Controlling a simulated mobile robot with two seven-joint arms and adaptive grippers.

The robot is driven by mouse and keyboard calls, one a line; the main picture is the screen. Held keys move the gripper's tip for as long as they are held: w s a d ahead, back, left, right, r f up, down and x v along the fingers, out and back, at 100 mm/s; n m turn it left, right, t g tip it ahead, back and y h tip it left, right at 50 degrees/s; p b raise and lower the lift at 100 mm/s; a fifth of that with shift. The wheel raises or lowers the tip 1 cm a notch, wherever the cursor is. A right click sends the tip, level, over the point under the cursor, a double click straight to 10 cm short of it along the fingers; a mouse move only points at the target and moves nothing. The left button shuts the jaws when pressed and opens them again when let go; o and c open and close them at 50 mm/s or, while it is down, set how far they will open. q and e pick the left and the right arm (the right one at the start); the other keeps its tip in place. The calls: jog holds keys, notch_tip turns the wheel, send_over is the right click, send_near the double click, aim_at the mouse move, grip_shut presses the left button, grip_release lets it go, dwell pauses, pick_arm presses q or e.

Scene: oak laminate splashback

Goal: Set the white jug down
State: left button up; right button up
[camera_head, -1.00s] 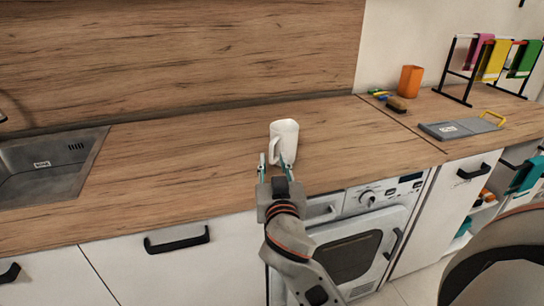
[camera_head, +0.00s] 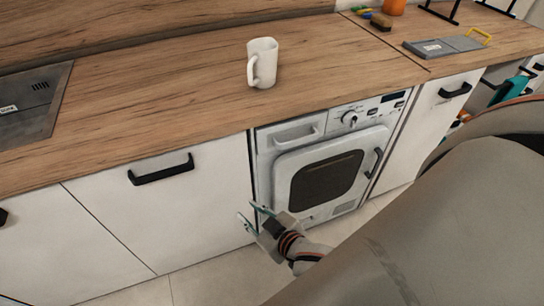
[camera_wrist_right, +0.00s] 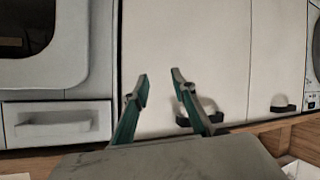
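The white jug (camera_head: 262,63) stands upright on the wooden countertop (camera_head: 170,95), behind the washing machine's top edge. Its handle is on the left side, and nothing touches it. My right gripper (camera_head: 246,209) is well below and in front of the countertop, before the white cabinet front, apart from the jug. In the right wrist view my right gripper (camera_wrist_right: 161,78) has its two fingers spread with nothing between them. The jug cannot be made out in that view. My left gripper is not in view.
The washing machine (camera_head: 280,135) sits under the counter, with a white cabinet (camera_head: 215,215) to its left. A grey board with a yellow handle (camera_head: 440,47), a brush (camera_head: 381,22) and an orange cup (camera_head: 394,6) are at right. Countertop around the jug is free.

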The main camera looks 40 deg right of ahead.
pick_arm(q)
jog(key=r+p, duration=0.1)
jog(key=p, duration=0.1)
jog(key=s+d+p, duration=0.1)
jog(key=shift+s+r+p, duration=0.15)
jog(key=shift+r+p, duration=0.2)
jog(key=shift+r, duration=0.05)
pick_arm(e)
jog(key=s+f+g+y, duration=0.1)
jog(key=s+f+g, duration=0.1)
jog(key=s+f, duration=0.5)
jog(key=s, duration=0.2)
jog(key=shift+s+f+n+y, duration=0.3)
jog(key=shift+s+n+y, duration=0.05)
jog(key=shift+n+y, duration=0.05)
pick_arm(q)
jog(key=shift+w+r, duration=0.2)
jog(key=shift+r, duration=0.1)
